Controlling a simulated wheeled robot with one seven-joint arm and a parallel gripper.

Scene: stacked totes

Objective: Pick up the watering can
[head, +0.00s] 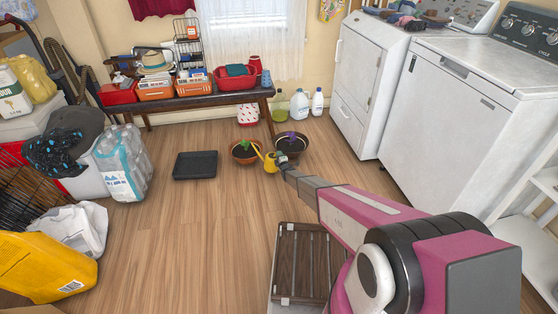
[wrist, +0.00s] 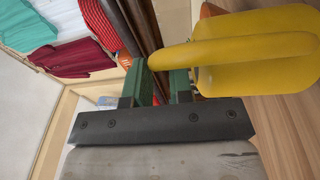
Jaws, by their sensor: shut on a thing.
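The yellow watering can (head: 270,164) is in the head view near the middle, between two plant pots, with its spout toward the upper left. My gripper (head: 279,160) reaches it from the right. In the wrist view the can (wrist: 265,80) fills the upper right, and its thick rounded handle runs left to my gripper's green fingers (wrist: 160,82). The gripper is shut on the watering can at this handle. The exact contact is partly hidden by the fingers and handle. I cannot tell whether the can touches the floor.
A brown pot with a green plant (head: 244,153) stands left of the can; a dark pot with a purple plant (head: 291,145) stands just behind it. A black tray (head: 195,165) lies further left. The bench (head: 190,104) is behind, white machines (head: 460,110) right. The middle floor is clear.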

